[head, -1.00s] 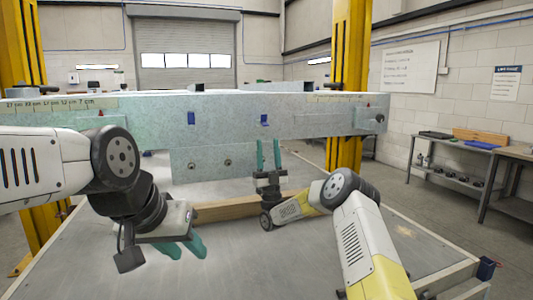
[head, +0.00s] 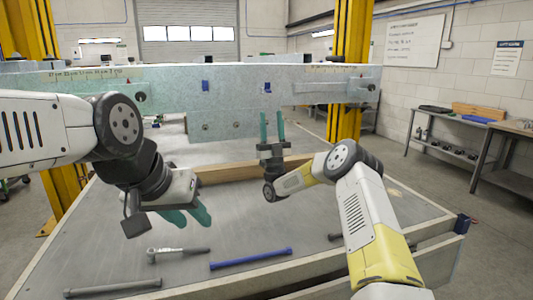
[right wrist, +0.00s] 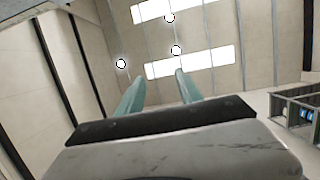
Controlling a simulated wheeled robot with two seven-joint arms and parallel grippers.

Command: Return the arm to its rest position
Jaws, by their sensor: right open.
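My right gripper (head: 273,124) points straight up in front of the trailer frame's teal-grey beam (head: 330,88). Its two green fingers stand apart with nothing between them. In the right wrist view the fingers (right wrist: 158,92) are also apart and empty, with the ceiling lights behind them. My left gripper (head: 189,217) hangs low over the table at the left, fingers pointing down and towards me. Its two green fingers look apart, and nothing shows between them.
A ratchet (head: 180,252), a blue bar (head: 250,258) and a grey bar (head: 112,288) lie on the table's front part. A wooden bar (head: 232,174) lies behind the grippers. Yellow posts (head: 352,70) stand behind the beam. A workbench (head: 500,142) stands at the right.

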